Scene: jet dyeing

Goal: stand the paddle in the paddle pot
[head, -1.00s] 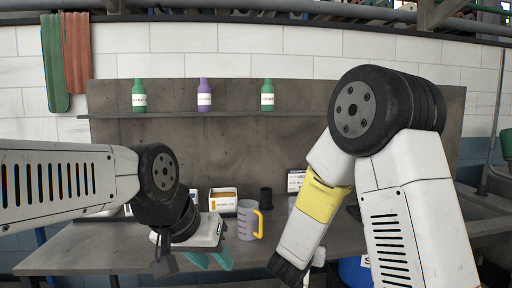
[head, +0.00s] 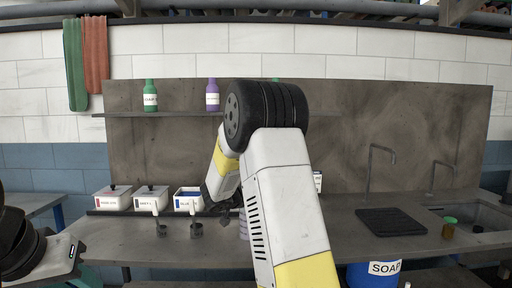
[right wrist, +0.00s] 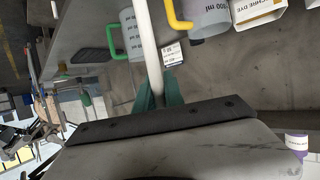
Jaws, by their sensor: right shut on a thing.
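The paddle's pale shaft (right wrist: 146,45) runs up the right wrist view, between the teal fingers of my right gripper (right wrist: 158,93). The gripper is shut on it. The paddle's ends are not clear to see. My left gripper (head: 80,268) is at the lower left edge of the head view, with only a bit of teal finger showing. I cannot make out the paddle pot in either current view.
A green-handled jug (right wrist: 130,35) and a yellow-handled jug (right wrist: 205,15) stand near the shaft. Dye boxes (head: 150,200) line the bench's back left, behind two small dark cups (head: 165,230). A black mat (head: 390,222) lies right; a blue soap bucket (head: 372,276) stands below.

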